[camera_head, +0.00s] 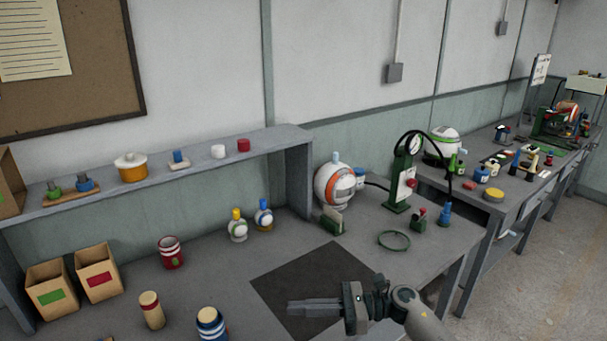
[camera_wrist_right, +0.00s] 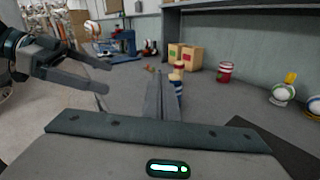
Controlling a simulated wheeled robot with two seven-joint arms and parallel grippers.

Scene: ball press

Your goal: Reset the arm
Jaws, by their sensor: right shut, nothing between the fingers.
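My right gripper (camera_head: 290,308) reaches in from the lower right in the head view. Its fingers are shut with nothing between them. It points left above the dark mat (camera_head: 272,285) on the workbench. In the right wrist view its closed fingers (camera_wrist_right: 162,95) point away over the bench, clear of objects. My left gripper (camera_wrist_right: 108,79) shows at the left of the right wrist view, its two fingers apart and empty. It is outside the head view.
A green press with a gauge (camera_head: 403,178) and a white-orange ball machine (camera_head: 333,187) stand behind. Several bottles, a red-white can (camera_head: 171,252) and two cardboard boxes (camera_head: 98,272) stand on the left. A blue-white jar (camera_head: 211,324) is near the front. A raised shelf (camera_head: 215,156) runs along the wall.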

